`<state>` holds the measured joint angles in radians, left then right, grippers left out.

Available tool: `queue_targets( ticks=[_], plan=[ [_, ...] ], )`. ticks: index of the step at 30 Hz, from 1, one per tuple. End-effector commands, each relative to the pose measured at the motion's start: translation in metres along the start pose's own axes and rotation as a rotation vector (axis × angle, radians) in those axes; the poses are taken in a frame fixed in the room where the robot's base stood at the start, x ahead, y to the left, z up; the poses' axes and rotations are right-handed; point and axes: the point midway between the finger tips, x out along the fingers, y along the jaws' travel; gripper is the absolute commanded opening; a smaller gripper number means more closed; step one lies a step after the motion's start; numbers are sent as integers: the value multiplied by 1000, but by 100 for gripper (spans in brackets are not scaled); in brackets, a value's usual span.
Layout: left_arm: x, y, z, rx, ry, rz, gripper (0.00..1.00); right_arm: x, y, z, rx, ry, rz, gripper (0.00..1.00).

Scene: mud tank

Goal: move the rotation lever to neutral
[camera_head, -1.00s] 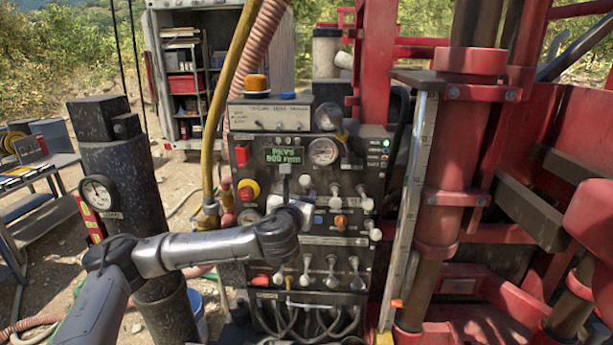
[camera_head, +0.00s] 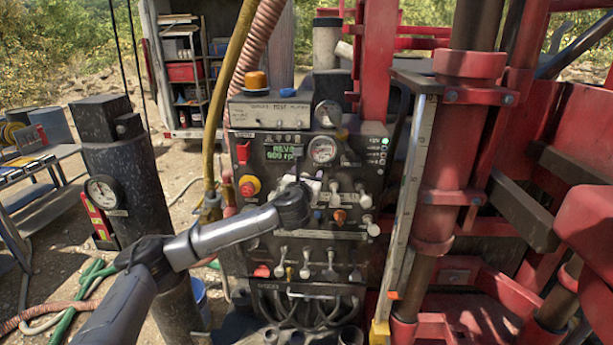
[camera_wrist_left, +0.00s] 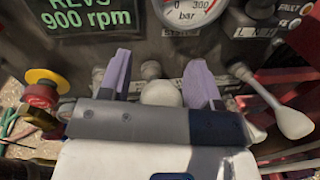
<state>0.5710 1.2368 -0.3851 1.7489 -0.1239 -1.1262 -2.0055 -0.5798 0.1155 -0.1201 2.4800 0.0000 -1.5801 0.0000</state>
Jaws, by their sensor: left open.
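The control panel (camera_head: 330,215) of the rig carries several pale-knobbed levers. My left gripper (camera_head: 302,180) is in front of it, just below the green display. In the left wrist view, the two purple fingers (camera_wrist_left: 161,80) are spread apart, with a round white lever knob (camera_wrist_left: 160,93) between them; I cannot tell whether they touch it. Another white-tipped lever (camera_wrist_left: 280,108) leans out to the right of the fingers. I cannot read which lever is the rotation lever. My wrist hides part of the lever row. My right gripper is not seen.
A red-and-yellow emergency stop button (camera_wrist_left: 42,88) is left of the fingers. A pressure gauge (camera_wrist_left: 188,8) is above them. More levers (camera_head: 330,263) stick out in a lower row. A red mast (camera_head: 455,170) stands to the right.

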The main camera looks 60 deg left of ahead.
Motion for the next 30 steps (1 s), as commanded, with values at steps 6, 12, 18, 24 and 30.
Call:
queue_targets(
  ticks=[6, 12, 18, 24, 30],
  plan=[
    [0, 0, 0, 0, 0, 0, 47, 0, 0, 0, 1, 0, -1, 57],
    [0, 0, 0, 0, 0, 0, 28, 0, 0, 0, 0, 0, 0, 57],
    [0, 0, 0, 0, 0, 0, 8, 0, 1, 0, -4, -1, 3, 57],
    [0, 0, 0, 0, 0, 0, 0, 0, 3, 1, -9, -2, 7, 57],
    [-4, -2, -12, 9, -52, 9, 0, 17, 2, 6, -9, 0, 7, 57]
  ],
)
